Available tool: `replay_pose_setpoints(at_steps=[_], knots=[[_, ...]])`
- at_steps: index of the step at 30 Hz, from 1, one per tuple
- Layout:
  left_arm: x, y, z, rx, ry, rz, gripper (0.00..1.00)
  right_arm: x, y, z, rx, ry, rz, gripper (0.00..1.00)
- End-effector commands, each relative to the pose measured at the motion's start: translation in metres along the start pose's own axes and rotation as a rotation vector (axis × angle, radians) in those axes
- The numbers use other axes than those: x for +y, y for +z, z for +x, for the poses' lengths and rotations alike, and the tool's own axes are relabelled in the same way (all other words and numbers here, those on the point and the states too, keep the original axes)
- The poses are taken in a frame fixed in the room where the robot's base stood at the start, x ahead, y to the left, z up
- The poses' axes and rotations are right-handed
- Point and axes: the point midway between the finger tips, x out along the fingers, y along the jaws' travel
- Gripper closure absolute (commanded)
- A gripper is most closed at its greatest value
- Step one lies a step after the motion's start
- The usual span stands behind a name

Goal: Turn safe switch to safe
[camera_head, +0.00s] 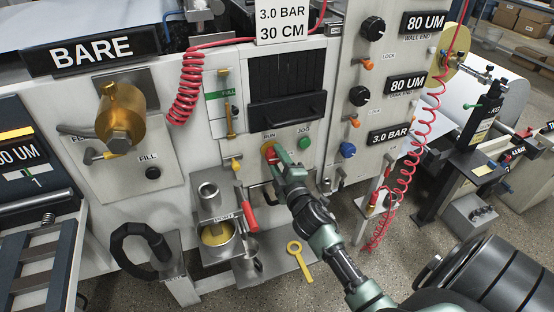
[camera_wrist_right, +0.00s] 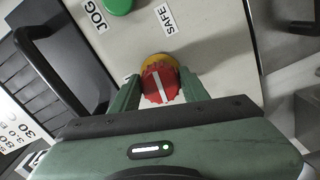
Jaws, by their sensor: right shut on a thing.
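The safe switch is a red knob with a white line on a yellow base (camera_head: 266,148), on the light machine panel. In the right wrist view the red knob (camera_wrist_right: 157,86) sits between the two green fingers. My right gripper (camera_wrist_right: 158,82) is shut on it, a finger on each side. The right gripper also shows in the head view (camera_head: 275,160), reaching from the lower right and covering part of the switch. The white line runs nearly lengthwise between the fingers, slightly tilted. A SAFE label (camera_wrist_right: 168,19) lies beyond the knob. My left gripper is not in view.
A green button (camera_head: 304,143) is right of the switch, with a JOG label. A black handle (camera_head: 290,103) is above. A coiled red hose (camera_head: 405,185) hangs at right.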

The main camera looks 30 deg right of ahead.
Motion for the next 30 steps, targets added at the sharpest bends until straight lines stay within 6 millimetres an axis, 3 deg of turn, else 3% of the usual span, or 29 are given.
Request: replay_pose_setpoints(at_steps=[9,26,27,29,30], knots=[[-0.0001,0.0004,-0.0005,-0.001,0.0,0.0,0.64,0.0007,-0.0009,0.0,0.002,0.001,-0.127,0.96],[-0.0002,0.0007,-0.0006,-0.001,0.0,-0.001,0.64,0.0004,-0.0009,-0.0001,0.002,0.0,-0.159,0.96],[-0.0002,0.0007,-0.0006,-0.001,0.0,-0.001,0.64,0.0003,-0.0009,-0.0001,0.002,0.0,-0.159,0.5],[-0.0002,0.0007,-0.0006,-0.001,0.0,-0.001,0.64,0.0003,-0.0008,-0.0001,0.002,0.0,-0.158,0.33],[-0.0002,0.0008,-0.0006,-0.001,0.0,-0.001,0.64,0.0003,-0.0008,-0.0001,0.002,0.0,-0.158,0.33]])
